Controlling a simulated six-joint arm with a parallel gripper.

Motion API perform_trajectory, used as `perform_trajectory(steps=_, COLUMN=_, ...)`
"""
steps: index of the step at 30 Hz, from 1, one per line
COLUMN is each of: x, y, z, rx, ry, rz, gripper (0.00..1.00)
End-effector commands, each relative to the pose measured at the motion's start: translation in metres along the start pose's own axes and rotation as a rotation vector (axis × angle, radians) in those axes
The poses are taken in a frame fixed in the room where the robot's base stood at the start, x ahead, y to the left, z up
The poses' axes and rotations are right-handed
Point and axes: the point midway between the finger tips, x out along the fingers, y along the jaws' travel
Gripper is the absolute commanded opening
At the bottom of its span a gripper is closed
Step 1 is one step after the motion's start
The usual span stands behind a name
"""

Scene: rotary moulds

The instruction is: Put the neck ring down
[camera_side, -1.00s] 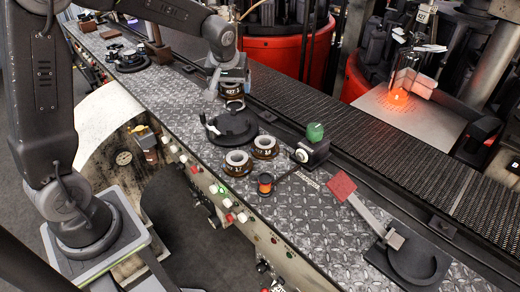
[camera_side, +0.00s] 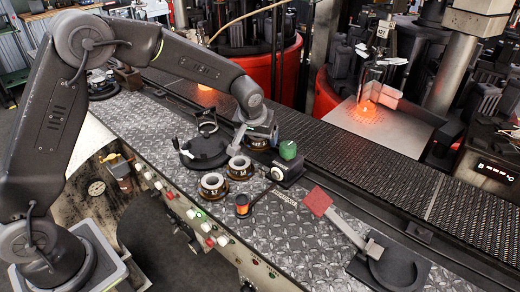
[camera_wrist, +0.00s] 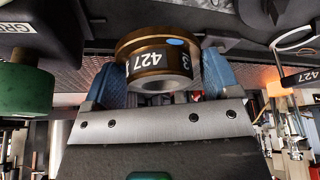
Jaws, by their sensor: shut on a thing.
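My gripper (camera_side: 257,133) is shut on a bronze-coloured neck ring (camera_side: 260,143), at the far edge of the diamond-plate deck beside the conveyor. In the wrist view the neck ring (camera_wrist: 158,57) sits between my two blue fingers (camera_wrist: 163,82), with a "427" label and a blue spot on its rim. I cannot tell whether its underside touches the deck. Two similar rings lie on the deck nearer the front: a left one (camera_side: 213,184) and a right one (camera_side: 240,168).
A black box (camera_side: 284,170) with a green knob (camera_side: 288,150) stands close right of my gripper; the knob also shows in the wrist view (camera_wrist: 30,92). A round black fixture (camera_side: 203,153) is to the left. The dark conveyor (camera_side: 350,145) runs behind.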

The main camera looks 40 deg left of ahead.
Motion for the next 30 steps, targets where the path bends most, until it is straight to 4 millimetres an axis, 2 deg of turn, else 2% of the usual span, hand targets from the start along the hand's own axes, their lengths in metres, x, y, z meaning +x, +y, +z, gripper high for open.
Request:
perform_trajectory(steps=5, x=0.005, y=0.008, z=0.001, rx=-0.001, ry=0.003, rz=0.001, gripper=0.49)
perform_trajectory(steps=15, x=0.040, y=0.007, z=0.016, rx=-0.001, ry=0.003, rz=0.001, gripper=0.49)
perform_trajectory(steps=26, x=0.043, y=0.007, z=0.017, rx=-0.001, ry=0.003, rz=0.001, gripper=0.49)
perform_trajectory(steps=27, x=0.044, y=0.007, z=0.018, rx=-0.001, ry=0.000, rz=-0.001, gripper=0.85)
perform_trajectory(steps=30, x=0.044, y=0.007, z=0.018, rx=-0.001, ry=0.000, rz=-0.001, gripper=0.95)
